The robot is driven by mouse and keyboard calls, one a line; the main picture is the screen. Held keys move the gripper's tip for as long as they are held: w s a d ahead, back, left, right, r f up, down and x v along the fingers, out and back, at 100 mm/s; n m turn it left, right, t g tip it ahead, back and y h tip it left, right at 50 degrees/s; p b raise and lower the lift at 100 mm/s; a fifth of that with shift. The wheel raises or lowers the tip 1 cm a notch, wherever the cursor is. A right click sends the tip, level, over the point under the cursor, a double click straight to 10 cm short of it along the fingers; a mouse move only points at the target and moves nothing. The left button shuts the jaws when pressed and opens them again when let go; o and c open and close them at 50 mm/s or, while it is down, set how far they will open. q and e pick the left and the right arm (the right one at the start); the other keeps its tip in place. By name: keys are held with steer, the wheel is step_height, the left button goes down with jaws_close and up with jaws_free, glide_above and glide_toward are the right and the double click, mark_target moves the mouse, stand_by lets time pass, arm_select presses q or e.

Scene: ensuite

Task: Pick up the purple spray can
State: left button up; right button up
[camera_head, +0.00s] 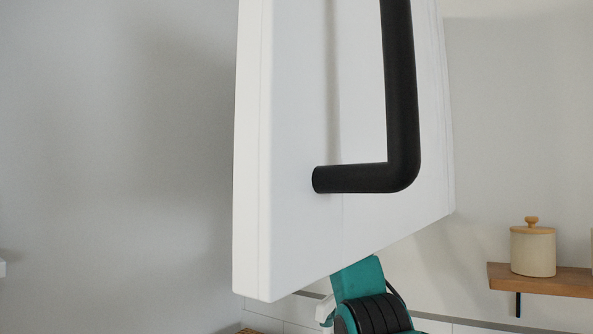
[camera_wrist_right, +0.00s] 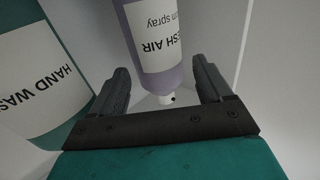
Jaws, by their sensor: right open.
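The purple spray can (camera_wrist_right: 158,50) shows in the right wrist view, with a white label reading "FRESH AIR" and "spray" and a small white nozzle. It appears upside down in the picture. My right gripper (camera_wrist_right: 160,85) is open, with one finger on each side of the can's nozzle end; I cannot tell whether either finger touches it. In the head view the can is hidden, and only my teal and black right arm (camera_head: 372,305) shows below the cabinet door. My left gripper is in neither view.
A white cabinet door (camera_head: 290,130) with a black handle (camera_head: 400,100) fills the middle of the head view. A teal hand wash bottle (camera_wrist_right: 70,125) stands close beside the can. A wooden shelf (camera_head: 560,282) with a lidded jar (camera_head: 533,252) is at the right.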

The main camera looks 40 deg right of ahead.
steer(key=p+x, duration=0.2)
steer(key=x, duration=0.3)
steer(key=shift+w+d+r+p, duration=0.1)
steer(key=shift+d+r+p, duration=0.05)
steer(key=shift+d+p, duration=0.15)
steer(key=shift+c, duration=0.4)
steer(key=c, duration=0.7)
steer(key=shift+c, duration=0.5)
steer(key=shift+r, duration=0.1)
